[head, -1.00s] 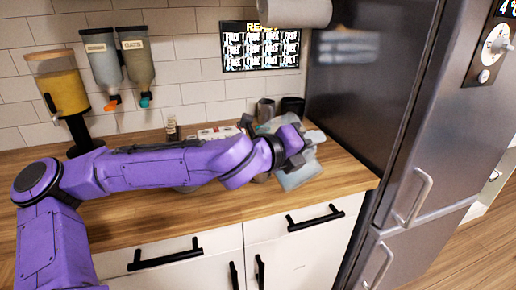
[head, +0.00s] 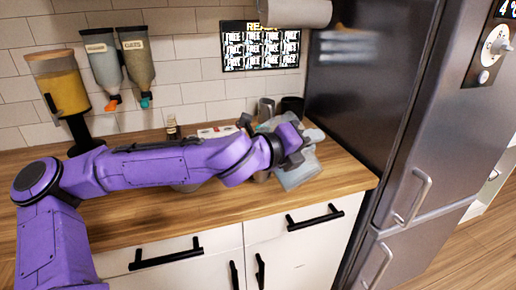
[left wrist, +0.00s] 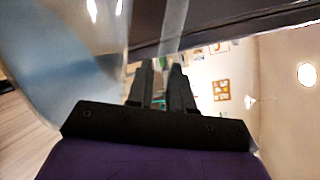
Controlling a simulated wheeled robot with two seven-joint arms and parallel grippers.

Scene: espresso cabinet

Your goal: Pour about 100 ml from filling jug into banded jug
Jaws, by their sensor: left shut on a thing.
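My left gripper (head: 300,148) is over the right part of the counter in the head view, shut on a clear jug, apparently the filling jug (head: 297,178). The jug hangs at a tilt beside the gripper, partly hidden by it. In the left wrist view the two black fingers (left wrist: 160,88) close on a clear strip, apparently its handle (left wrist: 173,28). The jug's clear wall with a bluish area (left wrist: 55,60) fills the left side there. I cannot pick out the banded jug for certain; my wrist hides what stands behind it. My right gripper is not in view.
A metal cup (head: 266,109) and a dark cup (head: 292,106) stand at the back of the counter. The tall fridge (head: 375,90) bounds the right side. Dispensers (head: 136,72) hang on the left wall. The counter's front strip (head: 225,212) is clear.

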